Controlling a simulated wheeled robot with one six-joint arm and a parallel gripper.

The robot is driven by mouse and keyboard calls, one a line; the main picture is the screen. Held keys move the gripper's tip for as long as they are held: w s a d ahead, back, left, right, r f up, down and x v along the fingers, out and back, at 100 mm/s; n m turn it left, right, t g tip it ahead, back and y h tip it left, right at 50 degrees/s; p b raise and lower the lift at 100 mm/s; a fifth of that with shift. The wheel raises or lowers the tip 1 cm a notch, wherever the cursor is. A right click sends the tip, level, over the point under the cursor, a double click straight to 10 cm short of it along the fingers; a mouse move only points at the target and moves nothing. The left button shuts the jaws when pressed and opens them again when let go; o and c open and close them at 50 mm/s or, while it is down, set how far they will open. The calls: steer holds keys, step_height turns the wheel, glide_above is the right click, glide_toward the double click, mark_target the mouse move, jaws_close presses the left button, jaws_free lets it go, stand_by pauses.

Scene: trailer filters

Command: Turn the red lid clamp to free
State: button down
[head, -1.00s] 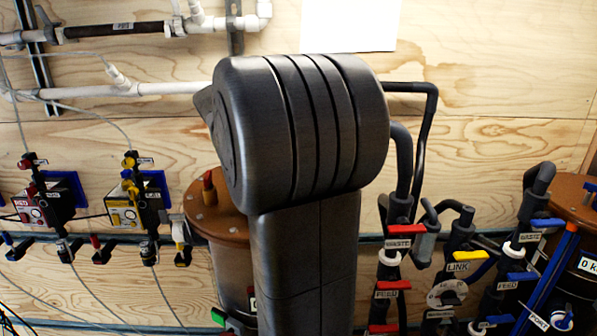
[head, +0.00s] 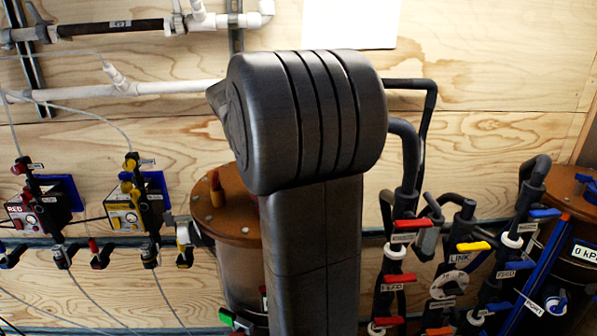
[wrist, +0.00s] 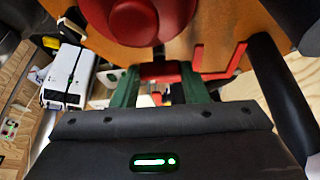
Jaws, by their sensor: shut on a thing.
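In the wrist view, the green fingers of my gripper (wrist: 160,88) are shut on a red bar, which looks like the handle of the red lid clamp (wrist: 163,72). A large round red part (wrist: 150,14) stands just beyond it, over the brown lid (wrist: 185,45). In the head view, the brown tank (head: 238,222) stands partly behind my arm, with an orange-red upright piece (head: 216,188) on its lid. My gripper is hidden or not clear in the head view, so the clamp's angle cannot be told there.
A red angled bracket (wrist: 218,72) is close right of the fingers. A white box (wrist: 68,77) stands at the left in the wrist view. Pipes with red (head: 411,224), yellow and blue valve handles stand right of my arm. A second brown tank (head: 582,238) is at the far right.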

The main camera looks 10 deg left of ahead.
steer(key=c, duration=0.8)
jaws_free()
steer(key=shift+c, duration=0.2)
steer(key=shift+r, duration=0.1)
steer(key=p+v, duration=0.2)
steer(key=v, duration=1.1)
steer(key=shift+a+r, duration=0.2)
steer(key=shift+r, duration=0.15)
steer(key=shift+s+f, duration=0.1)
steer(key=shift+f, duration=0.05)
steer(key=b+x, duration=0.2)
steer(key=x, duration=1.1)
steer(key=shift+d+f, duration=0.2)
steer(key=shift+f, duration=0.1)
steer(key=shift+r, duration=0.1)
